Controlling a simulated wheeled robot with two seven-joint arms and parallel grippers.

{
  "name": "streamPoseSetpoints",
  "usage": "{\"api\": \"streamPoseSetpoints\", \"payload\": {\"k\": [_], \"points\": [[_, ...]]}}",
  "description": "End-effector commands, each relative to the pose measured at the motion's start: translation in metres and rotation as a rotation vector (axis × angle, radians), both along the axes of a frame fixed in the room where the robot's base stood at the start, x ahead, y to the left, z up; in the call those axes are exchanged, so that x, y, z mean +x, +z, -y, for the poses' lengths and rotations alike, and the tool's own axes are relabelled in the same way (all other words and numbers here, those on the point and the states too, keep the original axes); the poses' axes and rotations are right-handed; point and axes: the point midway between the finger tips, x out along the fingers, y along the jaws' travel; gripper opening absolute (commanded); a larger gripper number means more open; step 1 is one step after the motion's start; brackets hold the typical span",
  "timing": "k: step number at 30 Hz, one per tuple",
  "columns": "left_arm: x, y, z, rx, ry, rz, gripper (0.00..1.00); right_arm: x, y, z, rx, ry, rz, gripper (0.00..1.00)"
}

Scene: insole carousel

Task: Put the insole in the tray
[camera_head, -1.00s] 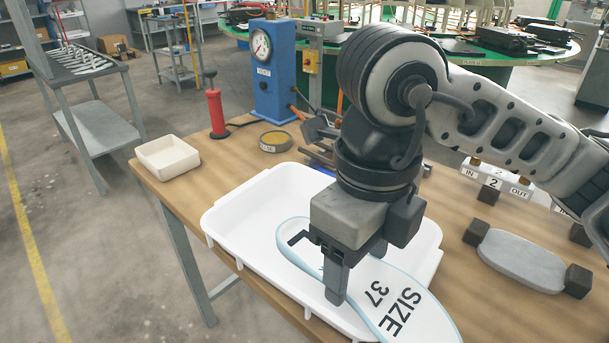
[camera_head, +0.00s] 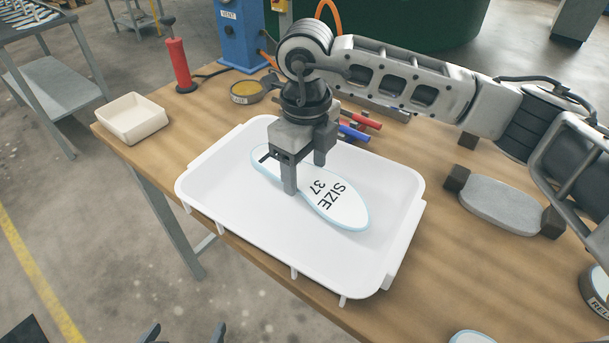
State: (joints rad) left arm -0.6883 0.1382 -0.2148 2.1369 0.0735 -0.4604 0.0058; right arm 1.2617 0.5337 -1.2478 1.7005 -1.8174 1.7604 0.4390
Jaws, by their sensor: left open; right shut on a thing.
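The white insole (camera_head: 335,210) with a pale blue edge and "SIZE 37" print is over the floor of the white tray (camera_head: 240,242), within its rim. It lies roughly flat, slanting from upper left to lower right. I cannot tell whether it touches the tray floor. My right gripper (camera_head: 290,184) points down and is shut on the insole near its upper-left part, partly hiding it. My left gripper (camera_head: 186,333) is open and empty at the bottom edge, its fingertips just in view, below and left of the tray.
A small cream bin (camera_head: 134,118), a red pump (camera_head: 180,62) and a round tin (camera_head: 246,92) stand behind the tray. A grey pad (camera_head: 500,203) between dark blocks lies to the right. Part of another pale blue-edged thing (camera_head: 470,337) shows at the bottom.

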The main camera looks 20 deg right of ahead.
Motion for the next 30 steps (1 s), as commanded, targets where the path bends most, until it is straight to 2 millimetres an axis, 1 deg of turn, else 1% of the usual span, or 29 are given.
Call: {"api": "streamPoseSetpoints", "payload": {"k": [5,9,12,19,24,25,26,27,30], "points": [[0.005,0.004,0.000,0.001,-0.001,0.013,1.00,0.008,-0.010,0.000,0.000,-0.001,-0.002,0.40],[0.005,0.010,-0.001,0.008,-0.002,0.015,1.00,0.006,-0.030,0.000,-0.001,0.002,-0.004,0.40],[0.004,0.009,-0.001,0.011,-0.004,0.012,1.00,0.007,-0.039,0.000,0.000,0.001,-0.001,0.40],[0.003,0.005,-0.001,0.012,-0.004,0.008,1.00,0.007,-0.040,0.000,0.000,0.001,0.000,0.40],[0.003,-0.001,0.000,0.006,-0.003,0.006,1.00,0.007,-0.046,0.000,0.000,0.001,0.000,0.40],[0.003,0.000,0.000,0.005,-0.003,0.006,1.00,0.007,-0.046,0.000,0.000,0.001,0.000,0.65],[0.003,0.001,0.000,0.005,-0.003,0.006,1.00,0.007,-0.045,0.000,0.000,0.001,0.000,0.74],[0.003,0.002,0.000,0.004,-0.003,0.005,1.00,0.007,-0.045,0.000,0.000,0.001,0.000,0.84],[0.003,0.003,0.000,0.003,-0.003,0.007,1.00,0.007,-0.046,0.000,0.000,0.001,-0.002,0.84]]}}
